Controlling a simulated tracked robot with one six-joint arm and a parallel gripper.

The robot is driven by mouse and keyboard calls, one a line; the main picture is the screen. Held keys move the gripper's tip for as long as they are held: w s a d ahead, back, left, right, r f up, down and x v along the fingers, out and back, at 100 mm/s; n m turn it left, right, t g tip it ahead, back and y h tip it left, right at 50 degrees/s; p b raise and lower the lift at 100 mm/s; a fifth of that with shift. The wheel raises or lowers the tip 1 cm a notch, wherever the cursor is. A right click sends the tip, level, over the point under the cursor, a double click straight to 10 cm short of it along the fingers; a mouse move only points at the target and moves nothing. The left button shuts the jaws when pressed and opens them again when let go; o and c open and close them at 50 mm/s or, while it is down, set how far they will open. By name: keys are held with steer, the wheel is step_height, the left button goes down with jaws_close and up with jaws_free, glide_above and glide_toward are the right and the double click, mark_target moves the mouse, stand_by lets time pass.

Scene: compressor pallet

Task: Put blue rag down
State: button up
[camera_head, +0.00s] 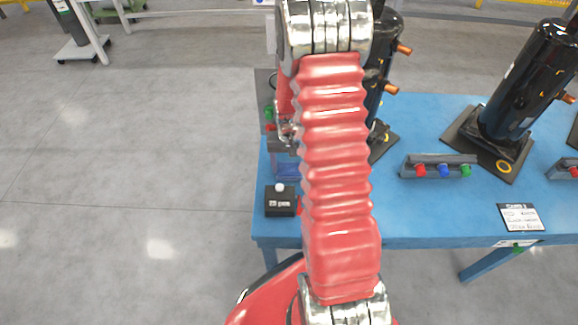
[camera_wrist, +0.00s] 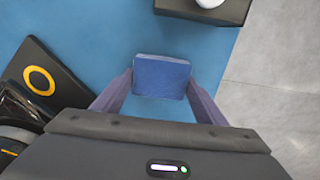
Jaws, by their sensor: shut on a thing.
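The blue rag (camera_wrist: 161,76) is a small folded blue block in the wrist view, over the blue table top. My gripper (camera_wrist: 160,82) is shut on it, with one finger at its left side and one at its right side. In the head view my red arm hides most of the gripper, and a bluish patch (camera_head: 288,171) shows just left of the arm, above the table's left end. I cannot tell whether the rag touches the table.
The blue table (camera_head: 400,215) has a black button box (camera_head: 280,202) at its front left corner. Black compressors (camera_head: 520,85) stand on dark pads. A rack of coloured caps (camera_head: 440,167) and a label card (camera_head: 520,217) lie to the right. Free table lies around the rag.

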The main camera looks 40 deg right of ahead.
mark_target(289, 167)
steer(key=shift+f, duration=0.15)
steer(key=o, duration=0.9)
steer(key=shift+o, duration=0.2)
step_height(289, 167, up, 12)
stand_by(0.4)
stand_by(0.4)
